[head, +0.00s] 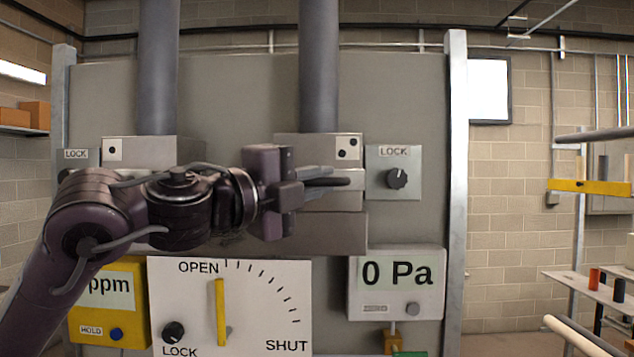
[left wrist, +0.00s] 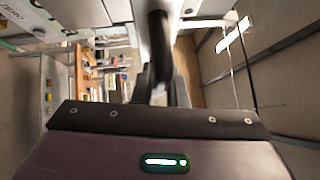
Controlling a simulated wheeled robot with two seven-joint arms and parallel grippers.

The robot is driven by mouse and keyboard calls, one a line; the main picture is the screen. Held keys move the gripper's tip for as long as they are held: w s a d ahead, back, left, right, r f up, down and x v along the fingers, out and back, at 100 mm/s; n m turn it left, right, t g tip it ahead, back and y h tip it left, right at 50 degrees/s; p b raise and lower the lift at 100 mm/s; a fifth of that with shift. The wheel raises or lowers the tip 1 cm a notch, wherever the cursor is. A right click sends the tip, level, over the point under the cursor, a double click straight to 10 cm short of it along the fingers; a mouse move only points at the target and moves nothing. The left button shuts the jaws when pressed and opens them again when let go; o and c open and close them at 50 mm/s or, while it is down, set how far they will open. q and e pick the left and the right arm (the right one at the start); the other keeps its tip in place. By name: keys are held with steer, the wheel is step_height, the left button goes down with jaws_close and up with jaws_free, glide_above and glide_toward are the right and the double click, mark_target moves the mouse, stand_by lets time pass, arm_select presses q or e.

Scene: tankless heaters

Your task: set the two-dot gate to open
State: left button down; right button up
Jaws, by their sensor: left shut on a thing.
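The two-dot gate is a grey box on the right pipe (head: 319,70), with a plate bearing two black dots (head: 348,148). My left gripper (head: 325,183) is in front of this box and shut on a dark handle. In the left wrist view the black handle (left wrist: 158,40) runs down between the fingers (left wrist: 160,88). My gripper and arm hide much of the box, so I cannot tell the gate's setting. A grey plate marked LOCK, with a dark knob (head: 396,178), is just right of the box. My right gripper is not in view.
A one-dot box (head: 112,150) is on the left pipe, partly behind my arm. Below are a white OPEN/SHUT panel (head: 270,310) with an upright yellow lever (head: 219,312), a yellow ppm meter (head: 128,325) and a meter reading 0 Pa (head: 432,295). Shelving (head: 590,188) stands at right.

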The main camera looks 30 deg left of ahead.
arm_select(q)
steer(key=c, duration=1.5)
jaws_free()
steer(key=shift+w, duration=0.15)
steer(key=shift+o, duration=0.2)
steer(key=b+v, duration=0.3)
steer(key=v, duration=0.4)
steer(key=shift+w+f, duration=0.1)
steer(key=shift+f, duration=0.05)
steer(key=shift+s+a+b, duration=0.1)
steer(key=shift+s+b, duration=0.2)
steer(key=shift+s, duration=0.15)
